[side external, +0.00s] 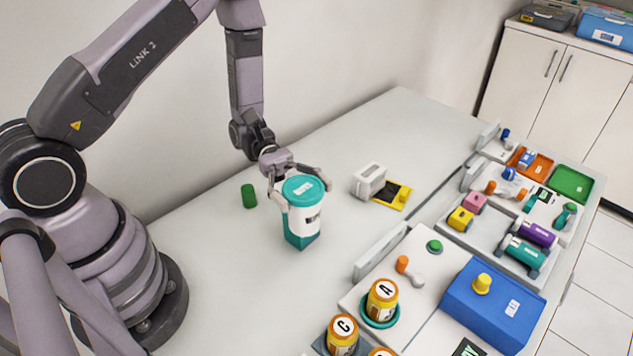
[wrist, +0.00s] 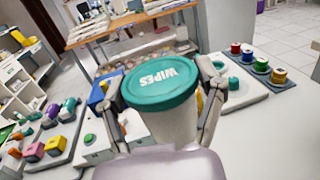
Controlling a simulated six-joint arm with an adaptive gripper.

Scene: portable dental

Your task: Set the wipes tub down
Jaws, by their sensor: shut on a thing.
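The wipes tub (side external: 303,219) is white with a teal lid and a teal lower part, and it stands upright over the pale worktop (side external: 215,285). My gripper (side external: 298,187) is shut on the tub just below its lid, one finger on each side. In the wrist view the tub (wrist: 161,82) fills the middle, its lid marked WIPES, between both fingers of my gripper (wrist: 160,90). The tub's base looks close to the worktop in the side view, but I cannot tell whether it touches.
A green cylinder (side external: 249,196) stands left of the tub. A white box (side external: 369,181) and a yellow-and-black piece (side external: 393,194) lie to its right. Trays with bottles and a blue box (side external: 493,305) line the right side. The worktop in front of the tub is clear.

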